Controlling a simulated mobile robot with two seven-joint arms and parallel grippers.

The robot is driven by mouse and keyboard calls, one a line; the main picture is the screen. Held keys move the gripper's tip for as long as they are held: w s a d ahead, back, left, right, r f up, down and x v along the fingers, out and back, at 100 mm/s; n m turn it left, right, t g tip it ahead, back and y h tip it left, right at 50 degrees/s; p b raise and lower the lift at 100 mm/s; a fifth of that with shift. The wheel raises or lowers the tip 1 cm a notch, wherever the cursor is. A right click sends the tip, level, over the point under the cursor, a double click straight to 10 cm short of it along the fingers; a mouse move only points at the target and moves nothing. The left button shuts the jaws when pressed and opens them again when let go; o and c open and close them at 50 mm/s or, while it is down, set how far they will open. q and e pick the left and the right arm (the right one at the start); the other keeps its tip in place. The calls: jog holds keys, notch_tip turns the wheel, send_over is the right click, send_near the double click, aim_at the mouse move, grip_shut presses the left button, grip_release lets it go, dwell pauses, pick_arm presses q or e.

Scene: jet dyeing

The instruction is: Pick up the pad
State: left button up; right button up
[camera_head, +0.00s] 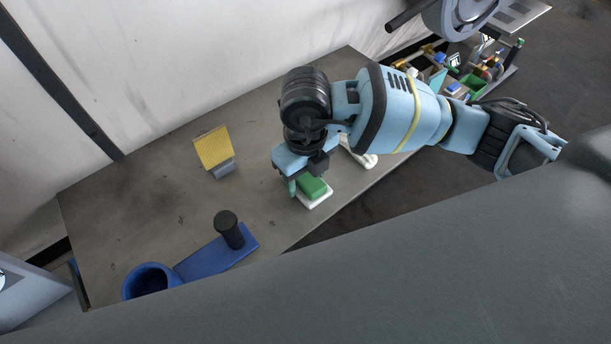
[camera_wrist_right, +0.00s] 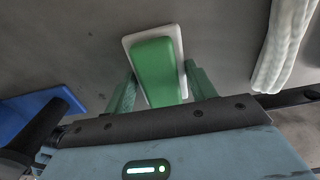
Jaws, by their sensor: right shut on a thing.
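The green pad (camera_head: 313,187) is a small block over a white tray (camera_head: 319,203) near the front right edge of the grey table. My right gripper (camera_head: 302,183) reaches down over it and is shut on the pad. In the right wrist view the pad (camera_wrist_right: 157,68) lies between the two green fingers of my right gripper (camera_wrist_right: 160,85), with the white tray's rim (camera_wrist_right: 128,40) showing around its far end. I cannot tell whether the pad touches the tray. The near end of the pad is hidden by the gripper body. My left gripper is not in view.
A white rolled cloth (camera_head: 358,154) lies close to the gripper. A yellow panel on a grey stand (camera_head: 213,148) is farther left. A blue base with a black post (camera_head: 229,232) and blue cup (camera_head: 150,281) stands in front. The table's middle is clear.

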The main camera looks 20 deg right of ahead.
aim_at(305, 176)
notch_tip(305, 176, up, 10)
jog(key=shift+r, duration=0.1)
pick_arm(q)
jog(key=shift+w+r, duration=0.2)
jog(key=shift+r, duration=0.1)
